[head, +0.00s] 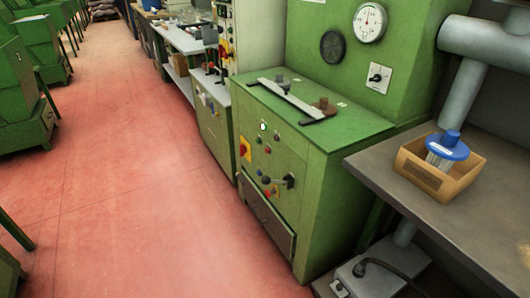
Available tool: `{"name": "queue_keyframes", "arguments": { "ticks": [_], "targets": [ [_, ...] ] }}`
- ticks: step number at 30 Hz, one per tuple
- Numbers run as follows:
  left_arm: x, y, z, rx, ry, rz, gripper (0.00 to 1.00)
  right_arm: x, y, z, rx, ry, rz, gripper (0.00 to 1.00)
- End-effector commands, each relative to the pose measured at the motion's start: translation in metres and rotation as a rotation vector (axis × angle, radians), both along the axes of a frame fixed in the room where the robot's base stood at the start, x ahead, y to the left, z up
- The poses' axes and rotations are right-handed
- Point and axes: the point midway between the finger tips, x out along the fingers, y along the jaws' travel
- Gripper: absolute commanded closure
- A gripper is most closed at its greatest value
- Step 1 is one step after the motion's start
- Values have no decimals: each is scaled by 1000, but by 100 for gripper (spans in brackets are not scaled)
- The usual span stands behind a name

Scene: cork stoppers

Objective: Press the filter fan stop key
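Neither of my grippers shows in the head view. I cannot tell which control is the filter fan stop key, as labels are too small to read. The green machine (315,170) in the middle carries several small buttons and knobs on its front.
A grey table (376,176) at the right holds a cardboard box (452,185) with a blue-topped item. A grey pipe (461,95) rises behind it. A grey box with a black cable (374,280) sits low at the bottom right. The red floor (120,190) at left is clear.

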Motion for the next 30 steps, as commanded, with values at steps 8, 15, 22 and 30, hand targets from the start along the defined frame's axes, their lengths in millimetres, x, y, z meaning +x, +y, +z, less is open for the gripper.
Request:
{"name": "queue_keyframes", "arguments": {
  "ticks": [8, 15, 22, 30],
  "targets": [
    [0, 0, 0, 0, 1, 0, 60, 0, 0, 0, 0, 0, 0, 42],
    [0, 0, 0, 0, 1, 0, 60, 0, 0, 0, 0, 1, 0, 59],
    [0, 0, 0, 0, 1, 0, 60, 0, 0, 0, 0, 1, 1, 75],
    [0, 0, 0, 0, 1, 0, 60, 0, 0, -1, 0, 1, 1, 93]
  ]
}}
